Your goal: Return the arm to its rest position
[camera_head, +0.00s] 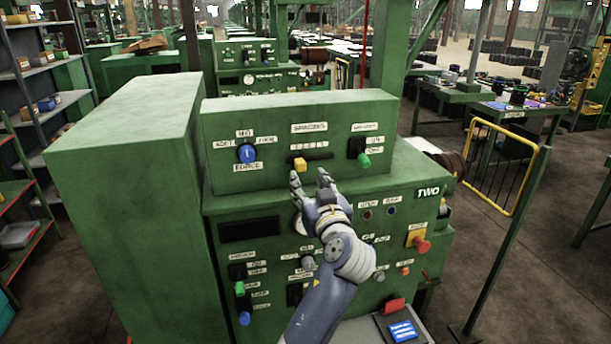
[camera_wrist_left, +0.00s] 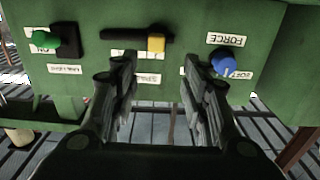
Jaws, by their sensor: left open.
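My left gripper (camera_head: 312,179) is open and empty in front of the upper panel of the green machine (camera_head: 130,180). Its fingertips are just below the yellow slider knob (camera_head: 300,164). In the left wrist view the two fingers of my left gripper (camera_wrist_left: 160,75) stand apart with nothing between them, and the yellow slider knob (camera_wrist_left: 156,42) shows beyond them. The blue FORCE knob (camera_head: 247,153) is left of the slider, and the green switch (camera_head: 363,159) is right of it. I cannot tell whether a fingertip touches the panel. My right gripper is in neither view.
The lower panel carries several knobs and a red button (camera_head: 422,246) on the right. Shelves (camera_head: 35,110) stand at the left. A yellow rail (camera_head: 500,165) and a table (camera_head: 495,100) stand at the right. Open floor (camera_head: 500,270) lies to the right of the machine.

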